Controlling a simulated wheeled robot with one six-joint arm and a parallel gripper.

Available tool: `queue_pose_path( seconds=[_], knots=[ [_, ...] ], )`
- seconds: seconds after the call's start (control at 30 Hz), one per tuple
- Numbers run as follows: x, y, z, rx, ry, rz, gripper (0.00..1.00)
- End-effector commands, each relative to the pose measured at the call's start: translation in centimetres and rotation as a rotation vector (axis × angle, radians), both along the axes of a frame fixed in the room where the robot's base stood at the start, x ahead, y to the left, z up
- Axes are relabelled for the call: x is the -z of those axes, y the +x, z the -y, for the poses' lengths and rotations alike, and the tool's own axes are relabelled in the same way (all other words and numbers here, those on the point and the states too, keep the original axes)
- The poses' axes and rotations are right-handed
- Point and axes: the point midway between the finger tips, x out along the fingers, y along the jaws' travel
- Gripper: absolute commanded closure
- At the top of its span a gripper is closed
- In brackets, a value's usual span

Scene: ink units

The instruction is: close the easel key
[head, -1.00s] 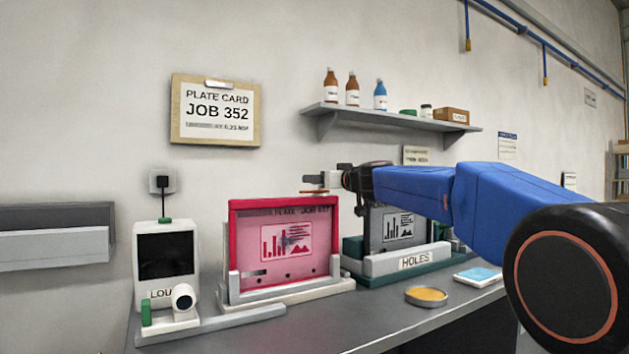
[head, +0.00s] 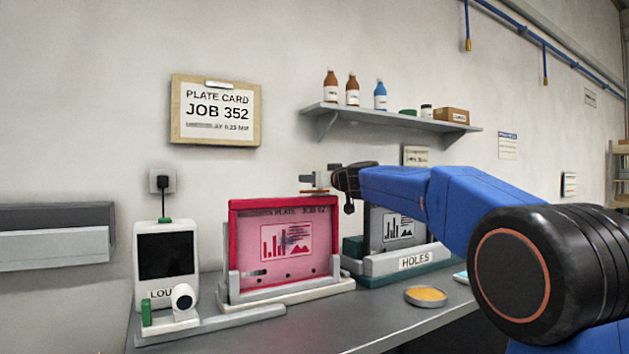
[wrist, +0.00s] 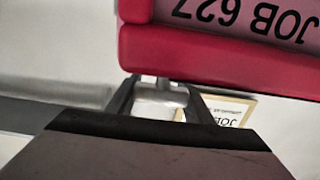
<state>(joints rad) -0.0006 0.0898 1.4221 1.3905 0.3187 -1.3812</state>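A pink plate (head: 288,262) reading JOB 627 in the wrist view stands in a red frame (head: 234,240) on a grey-and-white easel (head: 290,294). My gripper (head: 317,181) is level and points left, just above the frame's top right. A thin reddish bar (head: 312,190) shows by its tip, above the frame; I cannot tell whether this is the easel key. In the wrist view the frame's red edge (wrist: 215,65) is close above the dark fingers. A light grey piece (wrist: 160,102) shows between them; whether it is gripped or part of the fingers is unclear.
A grey plate stands in a green-based HOLES fixture (head: 415,260) under my arm. A loupe unit (head: 165,262) stands left of the easel. A yellow dish (head: 427,296) sits on the bench. The JOB 352 card (head: 216,110) and bottle shelf (head: 390,118) are on the wall.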

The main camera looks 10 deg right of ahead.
Motion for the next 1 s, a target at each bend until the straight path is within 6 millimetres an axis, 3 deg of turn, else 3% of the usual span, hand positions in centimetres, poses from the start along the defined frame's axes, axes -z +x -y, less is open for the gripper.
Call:
queue_pose_path(
  seconds=[0.47, 1.0],
  knots=[
    [0.0, -0.1, -0.2, -0.117, 0.000, 0.000, 0.93],
    [0.1, -1.1, -1.7, -0.590, -0.001, 0.000, 0.93]
  ],
)
